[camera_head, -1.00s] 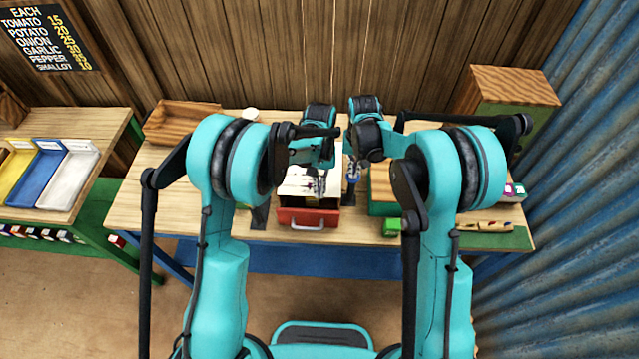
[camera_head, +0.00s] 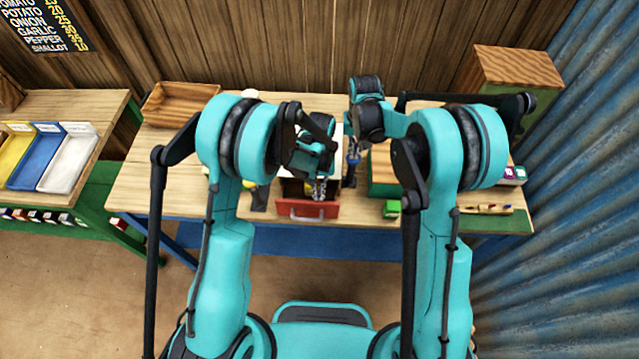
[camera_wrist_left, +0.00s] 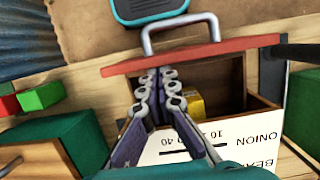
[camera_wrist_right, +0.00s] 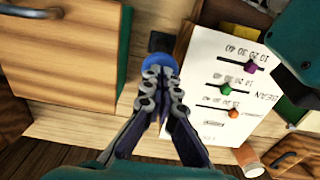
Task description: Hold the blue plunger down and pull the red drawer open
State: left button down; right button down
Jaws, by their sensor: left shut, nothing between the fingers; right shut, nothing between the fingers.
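The red drawer (camera_head: 298,210) stands open toward me at the front of the table. Its red front board with a grey handle (camera_wrist_left: 180,36) shows in the left wrist view. My left gripper (camera_wrist_left: 160,74) is shut and empty, its fingertips at the inner side of that front board, over the open drawer; whether they touch is unclear. A yellow block (camera_wrist_left: 194,104) lies inside. The blue plunger (camera_wrist_right: 157,63) is a round knob beside the white scale panel (camera_wrist_right: 218,85). My right gripper (camera_wrist_right: 160,78) is shut and empty, its fingertips at the knob and partly hiding it.
A green-sided wooden box (camera_head: 383,180) stands right of the plunger, with a small green block (camera_head: 391,209) before it. A wooden tray (camera_head: 180,104) is at the back left. Coloured bins (camera_head: 68,160) stand on a side table. A blue corrugated wall (camera_head: 580,150) bounds the right.

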pick_arm(q)
jog(key=s, duration=0.3)
jog(key=shift+s, duration=0.35)
jog(key=s+r+v, duration=0.1)
jog(key=s+v, duration=0.1)
jog(key=v, duration=0.8)
send_over(318, 205)
jog(key=w, duration=0.2)
jog(key=shift+s+f, duration=0.2)
jog(key=shift+f, duration=0.25)
